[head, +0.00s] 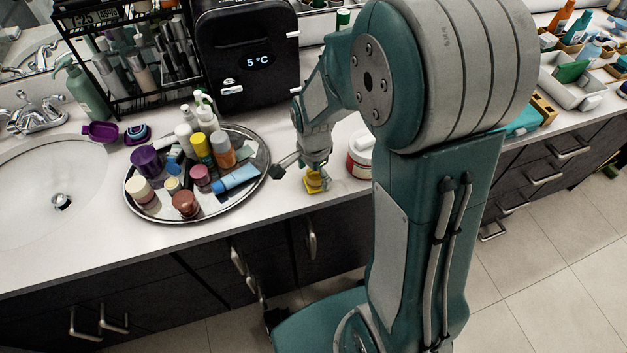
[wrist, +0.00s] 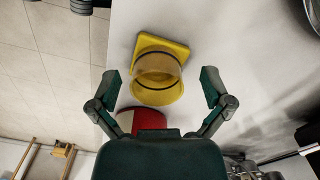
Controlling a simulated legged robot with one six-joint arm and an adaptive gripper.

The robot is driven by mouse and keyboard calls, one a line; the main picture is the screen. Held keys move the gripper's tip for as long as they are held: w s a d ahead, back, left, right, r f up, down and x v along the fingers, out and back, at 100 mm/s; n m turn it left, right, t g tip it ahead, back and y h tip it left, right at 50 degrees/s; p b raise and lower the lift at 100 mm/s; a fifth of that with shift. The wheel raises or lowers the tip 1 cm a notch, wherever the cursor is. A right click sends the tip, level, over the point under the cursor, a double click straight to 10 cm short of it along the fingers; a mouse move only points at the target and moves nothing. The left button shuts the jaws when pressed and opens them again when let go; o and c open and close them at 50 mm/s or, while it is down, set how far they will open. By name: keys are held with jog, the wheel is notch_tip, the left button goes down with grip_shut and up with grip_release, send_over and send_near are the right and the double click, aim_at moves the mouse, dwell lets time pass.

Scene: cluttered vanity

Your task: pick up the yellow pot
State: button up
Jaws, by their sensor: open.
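The yellow pot (head: 315,183) stands on the white counter near its front edge, right of the round tray. In the wrist view the pot (wrist: 158,75) shows a square yellow end and a round, see-through amber body with a dark ring. My gripper (wrist: 170,88) is open, with one finger on each side of the pot and a gap on both sides. In the head view my gripper (head: 304,165) is right over the pot, and the arm partly hides the pot's top.
A white and red jar (head: 360,158) stands close right of the pot; its red part (wrist: 142,121) shows in the wrist view. The silver tray (head: 233,203) with several bottles and jars is at the left. A black mini fridge (head: 246,60) stands behind. The counter edge is close in front.

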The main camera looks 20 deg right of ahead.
jog(key=shift+d+f, duration=0.1)
jog(key=shift+f, duration=0.2)
jog(key=shift+d, duration=0.2)
jog(key=c, duration=1.1)
jog(key=shift+a, duration=0.1)
jog(key=shift+r, duration=0.1)
